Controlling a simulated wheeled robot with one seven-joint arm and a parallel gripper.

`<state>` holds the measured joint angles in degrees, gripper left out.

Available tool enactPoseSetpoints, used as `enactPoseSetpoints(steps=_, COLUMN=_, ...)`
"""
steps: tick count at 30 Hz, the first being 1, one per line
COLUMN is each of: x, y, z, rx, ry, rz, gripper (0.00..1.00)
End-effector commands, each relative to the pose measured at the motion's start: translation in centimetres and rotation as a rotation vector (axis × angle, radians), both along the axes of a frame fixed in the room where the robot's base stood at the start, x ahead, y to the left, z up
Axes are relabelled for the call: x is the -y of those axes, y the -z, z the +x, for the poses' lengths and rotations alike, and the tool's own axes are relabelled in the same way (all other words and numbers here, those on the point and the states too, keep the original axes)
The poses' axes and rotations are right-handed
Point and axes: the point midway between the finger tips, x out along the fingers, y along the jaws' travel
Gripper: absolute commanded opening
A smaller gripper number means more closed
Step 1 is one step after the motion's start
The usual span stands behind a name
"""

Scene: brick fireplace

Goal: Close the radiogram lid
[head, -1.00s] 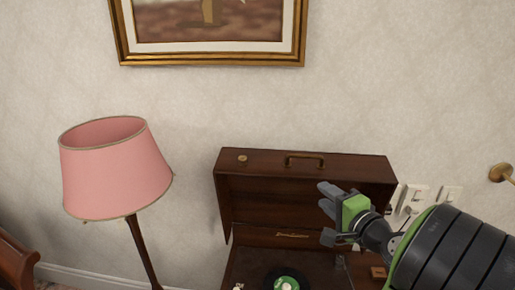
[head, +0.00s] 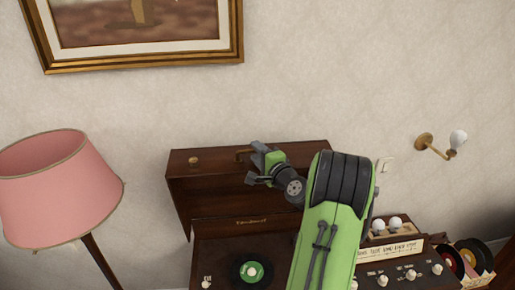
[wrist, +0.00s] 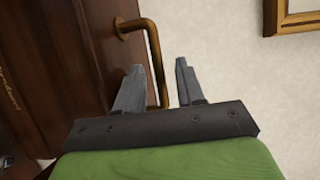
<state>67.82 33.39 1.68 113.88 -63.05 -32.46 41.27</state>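The radiogram lid (head: 215,190) is a dark brown wooden lid standing open against the wall, behind the turntable with its green-labelled record (head: 251,271). A brass handle (head: 243,154) is on the lid's top edge, partly hidden by my gripper in the head view. My gripper (head: 253,166) is at the lid's upper edge. In the wrist view, the fingers (wrist: 156,83) are apart, and the brass handle (wrist: 156,55) passes just beyond and between them. I cannot tell whether they touch it. The lid's wood (wrist: 85,60) fills the left of that view.
A pink lamp (head: 60,190) stands at the left, and a gold-framed picture (head: 140,50) hangs above. Right of the lid are control knobs (head: 410,275), a box of records (head: 470,262) and a wall light (head: 440,145). My arm covers the radiogram's middle.

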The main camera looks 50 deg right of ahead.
Motion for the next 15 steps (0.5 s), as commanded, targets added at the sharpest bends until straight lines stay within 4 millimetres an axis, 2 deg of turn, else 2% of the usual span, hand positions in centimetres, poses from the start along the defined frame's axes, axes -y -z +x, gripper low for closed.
enactPoseSetpoints(steps=9, x=0.17, y=0.13, z=0.47, rx=-0.001, ry=0.001, rz=0.001, gripper=0.36)
enactPoseSetpoints(steps=15, x=0.15, y=0.12, z=0.45, rx=-0.001, ry=0.000, rz=0.000, gripper=0.06)
